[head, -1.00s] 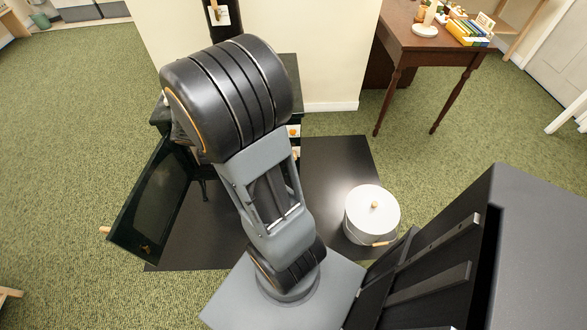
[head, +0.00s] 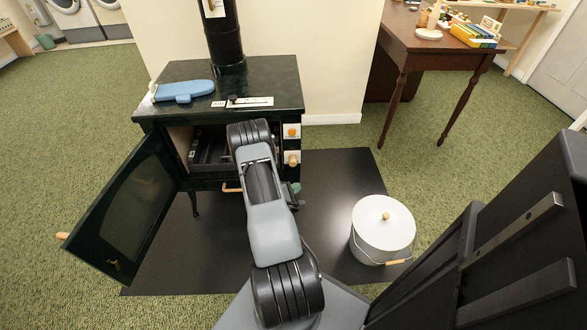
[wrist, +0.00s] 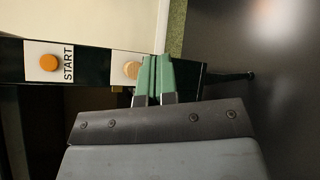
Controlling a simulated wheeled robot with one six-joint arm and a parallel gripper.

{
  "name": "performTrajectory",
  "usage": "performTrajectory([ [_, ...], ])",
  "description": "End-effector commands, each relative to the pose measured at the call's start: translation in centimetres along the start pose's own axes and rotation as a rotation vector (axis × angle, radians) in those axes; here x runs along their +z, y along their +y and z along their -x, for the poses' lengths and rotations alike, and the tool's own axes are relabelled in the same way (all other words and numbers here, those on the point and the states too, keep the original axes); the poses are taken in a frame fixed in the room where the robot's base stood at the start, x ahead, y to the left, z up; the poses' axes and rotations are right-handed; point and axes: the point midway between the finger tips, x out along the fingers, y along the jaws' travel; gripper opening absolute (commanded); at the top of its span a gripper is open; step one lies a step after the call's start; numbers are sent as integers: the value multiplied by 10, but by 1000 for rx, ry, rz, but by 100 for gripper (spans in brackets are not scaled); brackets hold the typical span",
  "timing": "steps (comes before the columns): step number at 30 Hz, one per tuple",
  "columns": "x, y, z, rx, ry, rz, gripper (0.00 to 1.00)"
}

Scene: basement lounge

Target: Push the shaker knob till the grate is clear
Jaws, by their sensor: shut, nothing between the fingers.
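The dark green stove (head: 165,121) stands with its door (head: 126,222) swung open to the left. On its right front edge are an orange button (head: 292,132) and, below it, a pale wooden knob (head: 292,160). In the wrist view the orange button (wrist: 47,62) is labelled START; the wooden knob (wrist: 131,69) is beside the green fingertips of my gripper (wrist: 156,78). My gripper is shut and empty; I cannot tell whether it touches the knob. In the head view my arm hides most of it. The dark firebox (head: 205,150) is partly visible; the grate's state is unclear.
A blue mitt-like item (head: 184,91) lies on the stove top by the black flue (head: 224,40). A white lidded bucket (head: 383,226) stands on the black floor mat (head: 335,190). A wooden table (head: 430,45) is at the back right. Green carpet (head: 60,130) is open at left.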

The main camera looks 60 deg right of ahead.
Motion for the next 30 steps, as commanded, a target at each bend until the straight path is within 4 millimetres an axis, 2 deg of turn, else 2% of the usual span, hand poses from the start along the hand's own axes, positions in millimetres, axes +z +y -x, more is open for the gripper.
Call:
performTrajectory([
  [14, -3, 0, -3, 1, 2, 0, 0],
  [30, -34, 30, -45, 2, 1, -2, 0],
])
